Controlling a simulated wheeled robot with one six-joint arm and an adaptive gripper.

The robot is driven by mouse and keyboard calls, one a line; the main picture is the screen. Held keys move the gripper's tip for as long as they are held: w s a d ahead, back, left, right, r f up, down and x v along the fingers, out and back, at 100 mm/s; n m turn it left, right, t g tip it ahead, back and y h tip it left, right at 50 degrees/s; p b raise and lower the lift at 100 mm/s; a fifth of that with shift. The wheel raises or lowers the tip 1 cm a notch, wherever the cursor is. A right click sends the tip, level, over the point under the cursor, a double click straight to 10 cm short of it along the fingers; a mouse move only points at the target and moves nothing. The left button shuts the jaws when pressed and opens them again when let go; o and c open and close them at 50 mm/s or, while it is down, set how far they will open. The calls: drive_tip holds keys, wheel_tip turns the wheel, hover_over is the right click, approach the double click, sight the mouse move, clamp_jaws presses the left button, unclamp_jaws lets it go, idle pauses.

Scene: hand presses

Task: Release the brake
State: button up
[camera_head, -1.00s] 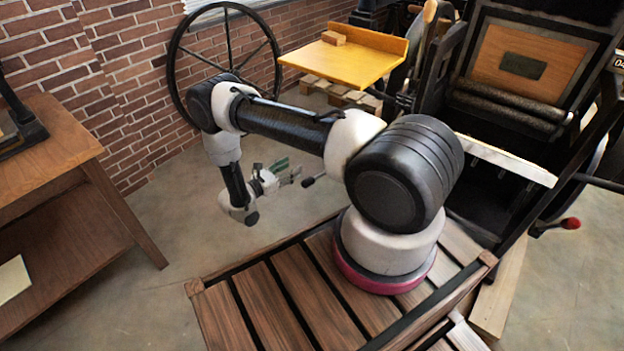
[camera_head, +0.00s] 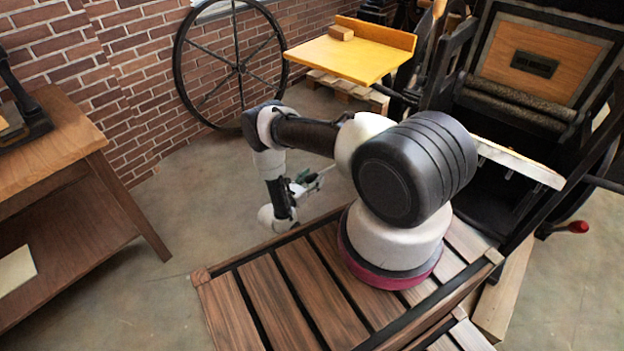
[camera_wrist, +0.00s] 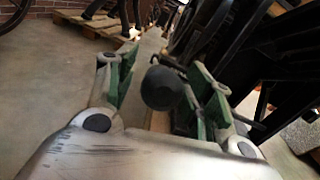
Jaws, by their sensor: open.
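My gripper (camera_head: 308,184) hangs low beside the press in the head view. In the wrist view its green fingers (camera_wrist: 164,78) are apart. A round black knob (camera_wrist: 163,88), apparently the end of the brake lever, shows between the fingers, and I see no clear contact. The lever's shaft is mostly hidden behind the knob. In the head view a thin rod (camera_head: 326,170) shows at the gripper, and the knob is hidden there.
The black press (camera_head: 525,110) stands at the right, with a red-knobbed handle (camera_head: 578,227) low on it. A yellow board (camera_head: 350,60) and a large spoked wheel (camera_head: 238,68) are behind. A wooden table (camera_head: 75,165) is at the left. The floor between is clear.

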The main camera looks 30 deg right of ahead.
clamp_jaws()
drive_tip(key=w+d+r+g+y, duration=0.1)
drive_tip(key=w+d+r+y, duration=0.1)
drive_tip(key=d+r, duration=0.3)
drive_tip(key=w+d+r+g+y, duration=0.1)
drive_tip(key=d+r+y, duration=0.3)
drive_tip(key=r, duration=0.9)
drive_tip(key=shift+w+d+r+g, duration=0.3)
drive_tip(key=shift+w+d, duration=0.3)
drive_tip(key=shift+d, duration=0.45)
drive_tip(key=shift+c, duration=0.9)
unclamp_jaws()
drive_tip(key=shift+r, duration=0.1)
drive_tip(key=shift+o, duration=0.9)
